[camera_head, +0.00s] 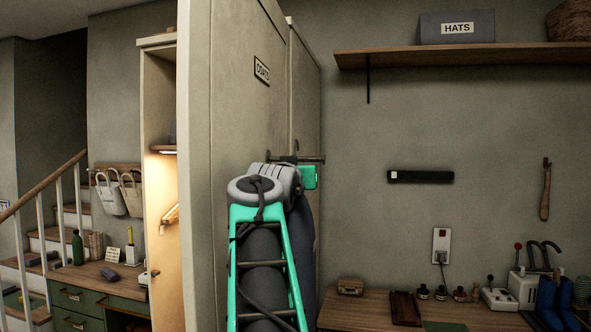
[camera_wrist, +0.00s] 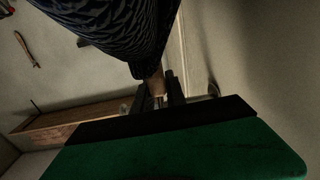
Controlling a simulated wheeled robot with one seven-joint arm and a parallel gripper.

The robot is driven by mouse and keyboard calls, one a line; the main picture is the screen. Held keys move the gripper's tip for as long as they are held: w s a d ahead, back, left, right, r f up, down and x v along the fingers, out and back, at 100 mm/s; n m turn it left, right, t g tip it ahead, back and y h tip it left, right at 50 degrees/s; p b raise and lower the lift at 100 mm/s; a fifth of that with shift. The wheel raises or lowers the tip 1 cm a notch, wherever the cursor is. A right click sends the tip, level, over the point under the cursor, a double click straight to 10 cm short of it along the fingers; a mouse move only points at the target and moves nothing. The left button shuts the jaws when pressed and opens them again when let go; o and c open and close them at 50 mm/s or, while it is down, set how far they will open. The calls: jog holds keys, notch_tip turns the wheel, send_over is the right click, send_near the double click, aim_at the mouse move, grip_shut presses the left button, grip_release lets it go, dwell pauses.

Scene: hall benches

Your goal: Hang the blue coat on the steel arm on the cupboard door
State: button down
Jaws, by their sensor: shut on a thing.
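The blue coat (camera_head: 303,245) hangs from my gripper, mostly hidden behind my arm in the head view. In the wrist view its dark quilted cloth (camera_wrist: 110,25) fills the upper middle. My gripper (camera_wrist: 170,88) is shut at the coat's top, with a small tan piece between the fingers. The cupboard door (camera_head: 240,110), marked COATS, stands open on the left. The steel arm (camera_head: 312,159) sticks out to the right from the door, just above the green part of my gripper. Whether the coat touches or rests on the steel arm is hidden.
A shelf (camera_head: 460,54) with a HATS box (camera_head: 456,28) is on the back wall. A bench (camera_head: 450,312) with small items and blue boots (camera_head: 557,303) stands below right. The wall between them is mostly bare, with a black strip (camera_head: 420,177). A green-drawer desk (camera_head: 100,300) is at left.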

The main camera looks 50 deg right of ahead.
jog(key=shift+p+x, duration=0.6)
jog(key=shift+x, duration=0.65)
jog(key=shift+f+b, duration=1.3)
jog(key=shift+b, duration=0.1)
